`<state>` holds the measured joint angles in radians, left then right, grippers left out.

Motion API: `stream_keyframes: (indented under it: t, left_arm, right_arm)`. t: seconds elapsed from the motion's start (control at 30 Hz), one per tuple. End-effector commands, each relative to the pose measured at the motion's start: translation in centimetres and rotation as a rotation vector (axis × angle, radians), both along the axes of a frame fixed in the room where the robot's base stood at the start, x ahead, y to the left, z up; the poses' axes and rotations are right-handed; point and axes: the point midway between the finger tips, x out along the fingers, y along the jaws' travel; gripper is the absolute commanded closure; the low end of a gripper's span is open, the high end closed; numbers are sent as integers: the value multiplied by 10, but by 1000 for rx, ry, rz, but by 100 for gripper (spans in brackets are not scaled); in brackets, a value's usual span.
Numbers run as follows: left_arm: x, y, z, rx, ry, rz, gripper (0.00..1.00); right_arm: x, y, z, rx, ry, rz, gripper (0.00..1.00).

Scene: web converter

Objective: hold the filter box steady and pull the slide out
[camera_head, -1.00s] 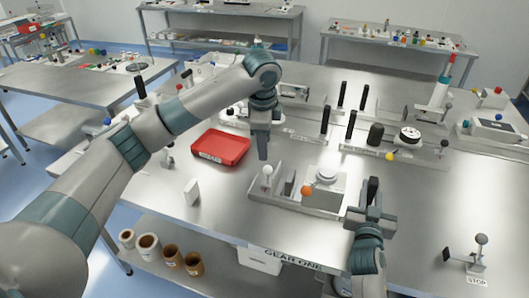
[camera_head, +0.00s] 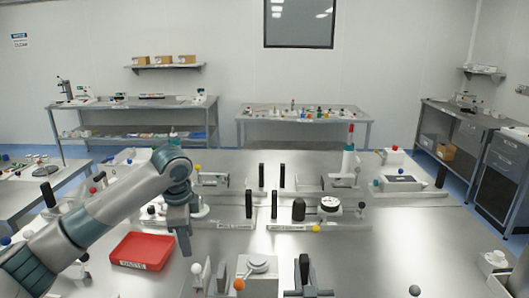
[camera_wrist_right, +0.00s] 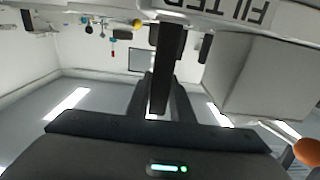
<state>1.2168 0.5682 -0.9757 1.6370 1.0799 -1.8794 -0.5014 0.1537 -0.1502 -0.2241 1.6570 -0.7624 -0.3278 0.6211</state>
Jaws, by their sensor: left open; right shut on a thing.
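The filter box (camera_head: 257,266) is a pale block with a round white top, cut by the bottom edge of the head view. An orange knob (camera_head: 239,284) is at its front left. In the right wrist view, a grey box face (camera_wrist_right: 262,82) stands beside the lettering FILTER (camera_wrist_right: 250,12). My right gripper (camera_head: 305,284) is right of the box, shut on an upright black handle (camera_head: 304,266). The handle (camera_wrist_right: 160,62) shows between its fingers in the right wrist view. My left gripper (camera_head: 184,252) is open, pointing down, left of the box and apart from it.
A red tray (camera_head: 143,250) lies left of my left gripper. A white-knobbed post (camera_head: 196,270) stands between that gripper and the box. Behind are fixtures with black handles (camera_head: 249,204) and a dial gauge (camera_head: 330,203). The table (camera_head: 390,260) right of my right gripper is largely clear.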

Motion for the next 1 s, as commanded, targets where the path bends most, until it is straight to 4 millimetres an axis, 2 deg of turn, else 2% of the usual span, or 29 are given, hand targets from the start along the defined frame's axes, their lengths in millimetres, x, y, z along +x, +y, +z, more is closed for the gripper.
stream_keyframes:
  t: [0.03,0.47,0.5,0.57,1.0]
  left_arm:
    - [0,0,1,0,0,0,57]
    - [0,0,2,0,0,0,57]
    - [0,0,2,0,0,0,57]
    - [0,0,2,0,0,0,57]
    - [0,0,2,0,0,0,57]
  right_arm:
    - [-2,-3,-10,-3,21,-6,100]
    - [-2,-3,-7,-2,19,-7,100]
    - [-2,-3,-7,-2,19,-6,73]
    - [-1,-2,-6,-2,17,-6,58]
    - [-5,-1,-1,0,8,-2,58]
